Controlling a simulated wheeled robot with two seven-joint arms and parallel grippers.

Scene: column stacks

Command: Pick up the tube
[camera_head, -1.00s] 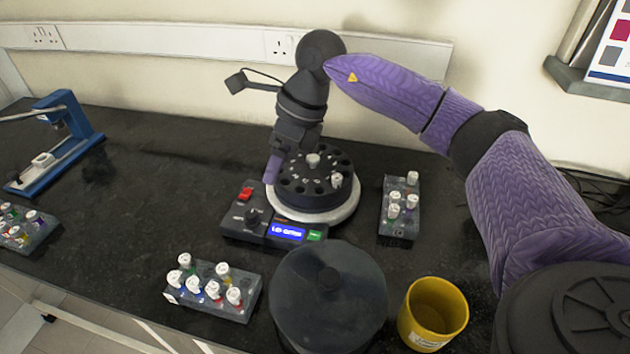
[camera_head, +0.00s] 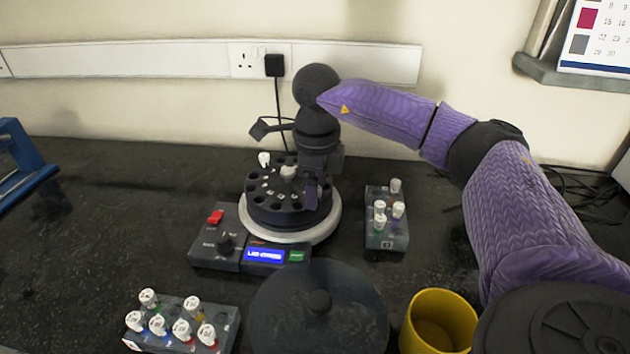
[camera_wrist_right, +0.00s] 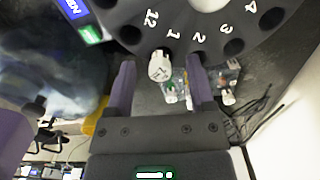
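The tube (camera_wrist_right: 159,66) is white-capped and seated in the centrifuge rotor (camera_head: 262,205), by the numbers 12 and 1. In the right wrist view its cap shows between the fingers of my right gripper (camera_wrist_right: 160,87), with a gap on each side. A second white-capped tube (camera_head: 265,159) stands at the rotor's far left side. My left gripper is not in view.
A tube rack (camera_head: 384,238) stands right of the centrifuge; another rack (camera_head: 215,340) is front left. The dark round lid (camera_head: 345,310) and yellow cup (camera_head: 440,325) are at the front. The control panel (camera_head: 232,235) fronts the rotor.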

